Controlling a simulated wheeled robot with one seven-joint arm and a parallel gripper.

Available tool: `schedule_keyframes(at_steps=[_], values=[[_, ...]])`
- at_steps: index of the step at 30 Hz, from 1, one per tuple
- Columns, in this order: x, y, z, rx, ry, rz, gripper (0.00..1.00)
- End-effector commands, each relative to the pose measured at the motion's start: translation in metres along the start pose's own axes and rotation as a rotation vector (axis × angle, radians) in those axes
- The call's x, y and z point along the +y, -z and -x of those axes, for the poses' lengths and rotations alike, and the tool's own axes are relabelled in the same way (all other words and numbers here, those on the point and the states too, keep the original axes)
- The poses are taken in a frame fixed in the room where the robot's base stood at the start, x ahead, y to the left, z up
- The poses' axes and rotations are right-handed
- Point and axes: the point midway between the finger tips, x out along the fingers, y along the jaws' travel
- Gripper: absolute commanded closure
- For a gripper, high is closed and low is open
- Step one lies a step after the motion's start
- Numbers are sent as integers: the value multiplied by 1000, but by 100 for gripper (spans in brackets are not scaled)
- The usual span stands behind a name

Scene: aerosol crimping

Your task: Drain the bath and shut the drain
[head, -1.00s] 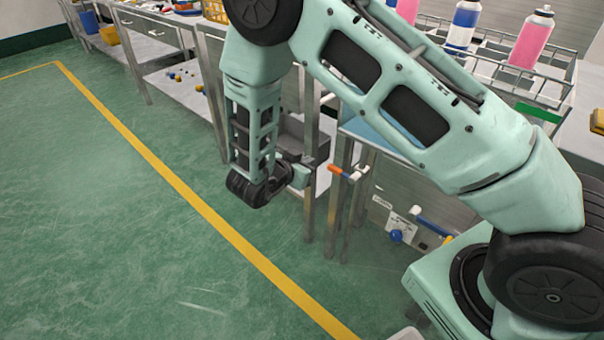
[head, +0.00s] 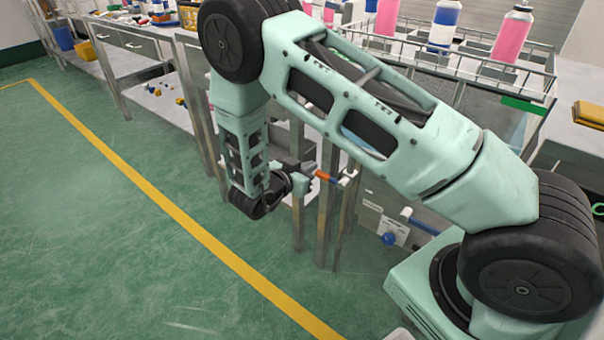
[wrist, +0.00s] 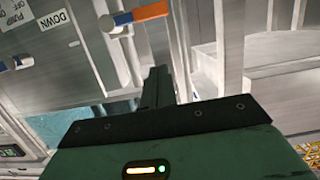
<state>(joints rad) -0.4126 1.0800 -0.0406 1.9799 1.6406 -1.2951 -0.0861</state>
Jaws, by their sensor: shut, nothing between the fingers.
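An orange lever (head: 329,177) with a white end sticks out by the metal legs under the bench in the head view. It also shows at the top of the wrist view (wrist: 140,16), lying roughly sideways. My gripper (head: 308,171) is shut and empty, just left of the lever. In the wrist view its dark fingers (wrist: 158,85) point up the picture, below the lever and apart from it. The bath is mostly hidden behind my arm; a patch of blue (head: 368,132) shows through it. I cannot tell which valve state the lever marks.
A blue handle (head: 421,221) and a blue knob (head: 389,239) on a white plate sit lower right of the lever. Metal legs (head: 298,215) stand close to my gripper. Pink and blue-white bottles (head: 512,33) stand in a rack above. The green floor at left is clear.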

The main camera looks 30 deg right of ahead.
Motion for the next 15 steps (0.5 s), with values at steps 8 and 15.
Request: schedule_keyframes(at_steps=[8, 15], values=[[1, -8, -54, -1, -1, 4, 100], [0, -35, -59, 0, 1, 2, 100]])
